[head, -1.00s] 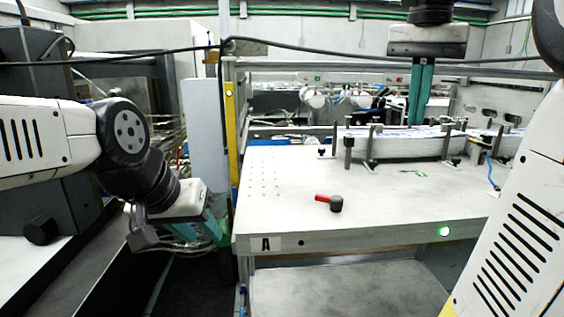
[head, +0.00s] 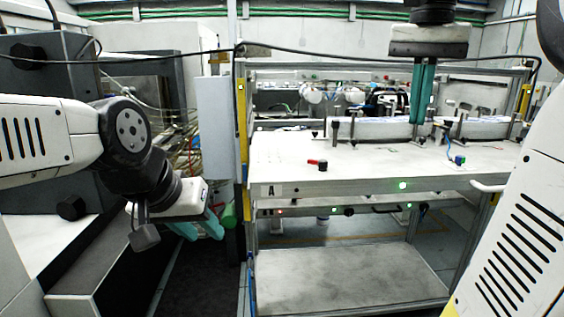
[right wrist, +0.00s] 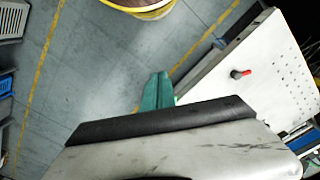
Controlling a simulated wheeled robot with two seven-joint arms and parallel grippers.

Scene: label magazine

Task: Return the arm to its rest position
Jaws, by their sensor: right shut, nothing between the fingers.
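My right gripper (head: 422,95) hangs down at the upper right of the head view, its teal fingers close together and empty. The same right gripper (right wrist: 157,92) shows in the right wrist view, its fingertips over the grey floor beside the table. My left gripper (head: 198,228) is at the lower left of the head view, pointing down and right. Its two teal fingers are apart with nothing seen between them.
A white table (head: 390,165) marked A stands ahead, with a lower shelf (head: 345,280). A red-handled black knob (head: 321,164) lies on it; holders carry long label stacks (head: 383,128) at the back. A dark machine (head: 60,70) stands left. Floor shows between machine and table.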

